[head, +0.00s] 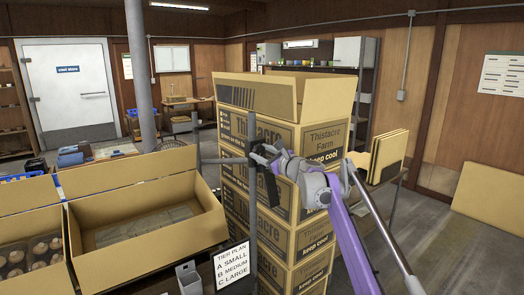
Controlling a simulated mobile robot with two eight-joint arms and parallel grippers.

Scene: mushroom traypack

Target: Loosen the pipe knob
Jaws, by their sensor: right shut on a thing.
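My right gripper (262,158) reaches in from the right on a purple arm. My left gripper is not in view.
A tall stack of Thistacre Farm cartons (311,215) stands close behind the gripper. An open carton (150,262) and mushroom trays (35,258) lie left. A tier plan sign (232,269) stands low by the pipe. Flat boards (390,153) lean at right.

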